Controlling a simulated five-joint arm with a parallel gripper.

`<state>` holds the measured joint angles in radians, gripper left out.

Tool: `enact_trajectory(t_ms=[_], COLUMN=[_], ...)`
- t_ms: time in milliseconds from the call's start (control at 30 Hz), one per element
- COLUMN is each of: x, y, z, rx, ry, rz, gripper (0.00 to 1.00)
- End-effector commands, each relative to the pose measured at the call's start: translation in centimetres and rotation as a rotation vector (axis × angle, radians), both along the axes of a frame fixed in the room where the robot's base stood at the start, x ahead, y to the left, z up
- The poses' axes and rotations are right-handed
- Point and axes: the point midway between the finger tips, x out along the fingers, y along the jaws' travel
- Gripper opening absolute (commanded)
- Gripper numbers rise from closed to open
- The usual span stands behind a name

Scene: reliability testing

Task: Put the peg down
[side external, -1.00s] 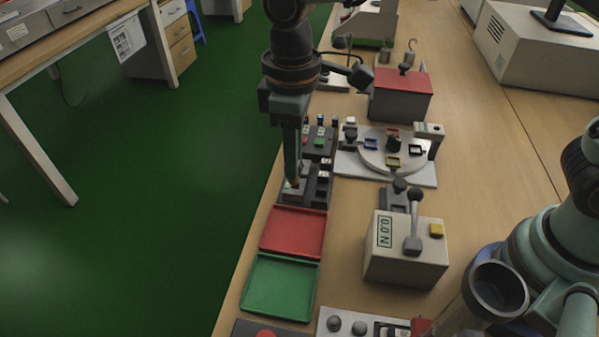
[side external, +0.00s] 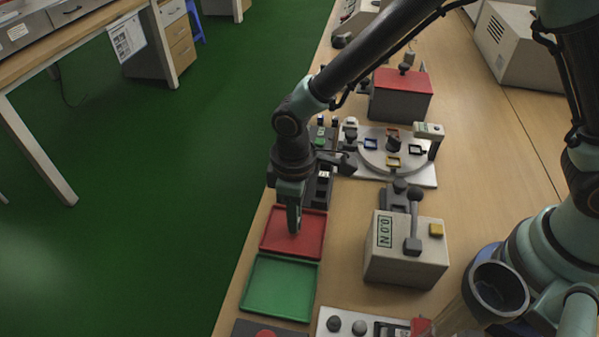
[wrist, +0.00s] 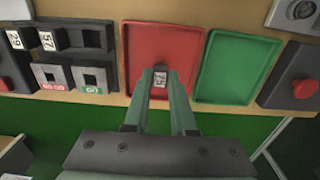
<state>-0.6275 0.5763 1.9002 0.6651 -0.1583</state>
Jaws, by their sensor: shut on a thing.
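My gripper (side external: 293,228) is over the red tray (side external: 313,223) and points down. The digits are too small to read surely. The red tray shows there behind the fingers (wrist: 140,40). The peg's lower end is hidden, so I cannot tell whether it touches the tray floor. The tray looks empty otherwise.
The green tray (side external: 280,286) lies beside the red one and is empty. On the other side is a dark rack (wrist: 90,36) with two numbered pegs (wrist: 46,40) and square-holed gauge blocks (wrist: 90,78). A grey box with a lever (side external: 405,250) stands to the right.

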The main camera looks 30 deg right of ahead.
Motion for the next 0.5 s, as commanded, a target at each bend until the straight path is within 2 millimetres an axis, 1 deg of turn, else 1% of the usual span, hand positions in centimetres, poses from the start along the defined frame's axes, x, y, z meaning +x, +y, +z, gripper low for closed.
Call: enact_trajectory(t_ms=[267,300,367,500], x=[0.02,0.03,0.04,0.03], y=[0.02,0.03,0.03,0.01], z=[-0.17,-0.19,-0.17,-0.16], rx=[0.001,0.001,0.001,0.001], ry=[-0.001,-0.001,-0.001,-0.001], rz=[0.0,0.0,0.0,0.0], gripper=[0.0,0.31,0.54,0.54])
